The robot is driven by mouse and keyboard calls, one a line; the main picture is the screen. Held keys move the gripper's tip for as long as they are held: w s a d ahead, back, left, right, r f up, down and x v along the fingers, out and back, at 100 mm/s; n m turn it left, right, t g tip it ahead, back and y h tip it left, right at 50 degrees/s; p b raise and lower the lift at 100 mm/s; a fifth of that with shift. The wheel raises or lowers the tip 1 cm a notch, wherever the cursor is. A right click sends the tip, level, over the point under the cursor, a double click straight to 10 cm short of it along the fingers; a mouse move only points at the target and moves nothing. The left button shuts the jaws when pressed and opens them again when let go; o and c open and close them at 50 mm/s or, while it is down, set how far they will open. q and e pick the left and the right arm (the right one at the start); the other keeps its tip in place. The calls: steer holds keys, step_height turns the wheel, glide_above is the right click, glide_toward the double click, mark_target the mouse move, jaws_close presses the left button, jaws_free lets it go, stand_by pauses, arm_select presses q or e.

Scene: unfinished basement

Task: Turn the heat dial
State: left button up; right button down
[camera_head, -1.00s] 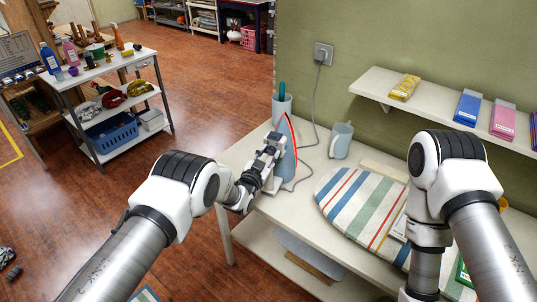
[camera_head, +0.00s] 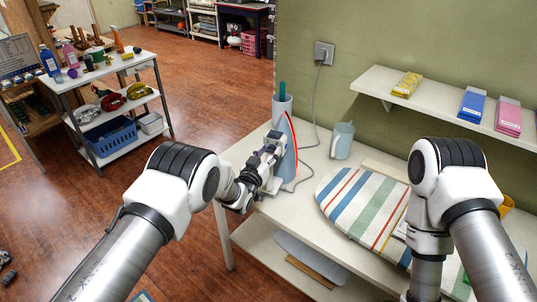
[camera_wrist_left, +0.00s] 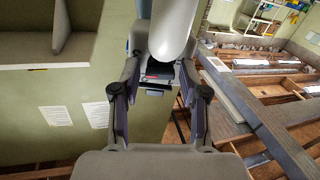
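A grey-blue iron with a red-edged soleplate (camera_head: 289,128) stands upright on the white table's left end. My left gripper (camera_head: 272,150) is beside its left side. In the left wrist view the gripper (camera_wrist_left: 157,72) has its two fingers apart, with part of the iron's smooth grey body (camera_wrist_left: 174,30) just beyond and between the tips. A small dark part with a red mark (camera_wrist_left: 158,70) shows between the fingers; I cannot tell if it is the heat dial. Contact is unclear. My right gripper is below the picture, out of view.
A cord runs up to a wall socket (camera_head: 324,53). A shelf (camera_head: 440,105) hangs above right.

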arm_select(q)
steer(key=shift+s, duration=0.1)
steer(key=v, duration=1.1)
steer(key=shift+s+a, duration=0.25)
steer(key=shift+s, duration=0.1)
